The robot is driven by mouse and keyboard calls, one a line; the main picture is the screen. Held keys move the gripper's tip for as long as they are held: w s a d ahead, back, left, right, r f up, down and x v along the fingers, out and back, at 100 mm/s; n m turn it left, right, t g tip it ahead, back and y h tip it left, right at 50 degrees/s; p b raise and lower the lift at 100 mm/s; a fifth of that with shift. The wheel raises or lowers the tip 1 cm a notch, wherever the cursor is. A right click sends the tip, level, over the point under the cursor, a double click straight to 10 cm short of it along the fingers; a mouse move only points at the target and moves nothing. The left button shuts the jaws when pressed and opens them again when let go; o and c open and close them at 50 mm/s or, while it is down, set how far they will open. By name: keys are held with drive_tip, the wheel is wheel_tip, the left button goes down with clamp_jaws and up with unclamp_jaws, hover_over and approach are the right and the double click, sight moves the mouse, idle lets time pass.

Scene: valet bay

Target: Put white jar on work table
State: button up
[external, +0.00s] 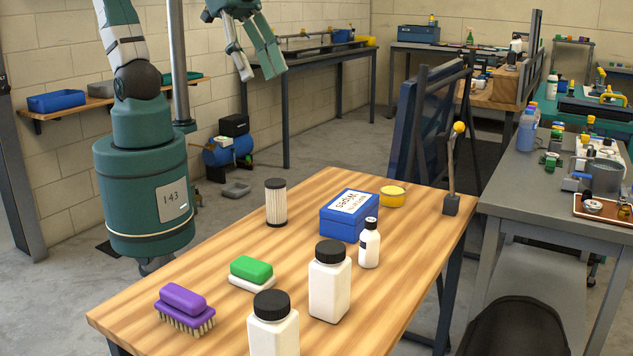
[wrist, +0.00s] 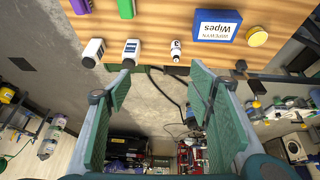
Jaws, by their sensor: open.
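Two white jars with black lids stand upright on the wooden table (external: 400,215) in the external view: one near the middle (external: 330,285) and one at the front edge (external: 273,335). They also show near the top of the wrist view, the left one (wrist: 94,48) and the right one (wrist: 131,48). The pictures do not show which jar is meant, nor which table is the work table. My gripper (external: 260,68) is raised, open and empty, well apart from the jars. In the wrist view its spread fingers (wrist: 160,82) have nothing between them.
On the wooden table stand a small white bottle (external: 369,248), blue wipes box (external: 348,215), yellow tin (external: 392,196), cylindrical filter (external: 276,202), green brush (external: 251,270) and purple brush (external: 183,305). A cluttered grey table (external: 520,195) stands right.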

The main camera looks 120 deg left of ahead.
drive_tip(key=s+a+f+t, duration=0.1)
drive_tip(key=s+a+f, duration=0.1)
drive_tip(key=s+a, duration=0.3)
drive_tip(key=shift+s+f+t+y, duration=0.15)
drive_tip(key=shift+s+t+y, duration=0.15)
drive_tip(key=shift+s, duration=1.8)
drive_tip(key=shift+a, duration=0.1)
